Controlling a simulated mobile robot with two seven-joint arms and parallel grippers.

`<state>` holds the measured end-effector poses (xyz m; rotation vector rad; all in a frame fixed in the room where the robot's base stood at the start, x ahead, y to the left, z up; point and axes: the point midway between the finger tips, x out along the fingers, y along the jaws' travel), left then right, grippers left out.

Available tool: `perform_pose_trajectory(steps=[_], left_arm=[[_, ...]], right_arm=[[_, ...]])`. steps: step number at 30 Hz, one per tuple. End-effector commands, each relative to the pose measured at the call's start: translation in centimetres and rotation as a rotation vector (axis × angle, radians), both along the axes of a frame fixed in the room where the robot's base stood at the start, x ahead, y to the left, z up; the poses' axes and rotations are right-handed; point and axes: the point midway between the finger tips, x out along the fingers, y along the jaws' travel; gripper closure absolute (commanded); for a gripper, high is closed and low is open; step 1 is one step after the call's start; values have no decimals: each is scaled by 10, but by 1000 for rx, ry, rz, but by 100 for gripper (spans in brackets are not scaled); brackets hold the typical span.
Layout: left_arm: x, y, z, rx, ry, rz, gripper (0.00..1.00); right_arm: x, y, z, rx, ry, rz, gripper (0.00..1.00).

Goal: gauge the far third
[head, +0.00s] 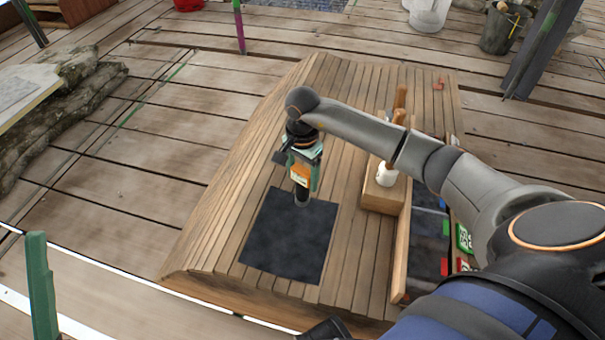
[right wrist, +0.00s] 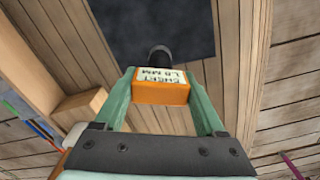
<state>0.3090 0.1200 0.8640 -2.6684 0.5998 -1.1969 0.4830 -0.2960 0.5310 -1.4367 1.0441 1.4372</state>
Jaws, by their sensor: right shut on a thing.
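A dark square sheet (head: 285,240) lies on the planked wooden slope (head: 225,225). My right gripper (head: 303,172) is shut on an orange gauge (head: 300,176) with a white label and a black round tip. The tip points down over the far part of the sheet; I cannot tell whether it touches. In the right wrist view the orange gauge (right wrist: 161,93) sits between the green fingers, its label reading roughly "SHEET 1.8 MM". The dark sheet (right wrist: 215,25) lies beyond the tip. My left gripper is not in view.
A wooden block (head: 382,193) with a white item and wooden handles stands right of the sheet. Beside it is a tray (head: 400,260) with coloured pieces. A small red piece (head: 438,85) lies at the far right of the slope. Buckets (head: 500,30) stand far back.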

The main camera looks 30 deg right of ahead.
Motion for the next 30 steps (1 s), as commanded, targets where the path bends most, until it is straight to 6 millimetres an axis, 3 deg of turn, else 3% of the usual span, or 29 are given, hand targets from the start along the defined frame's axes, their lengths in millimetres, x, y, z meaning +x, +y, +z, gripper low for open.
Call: perform_pose_trajectory(steps=[11,30], left_arm=[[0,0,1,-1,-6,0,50],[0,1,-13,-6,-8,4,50]], right_arm=[[0,0,0,0,-1,0,100],[0,0,-19,0,-1,-1,100]])
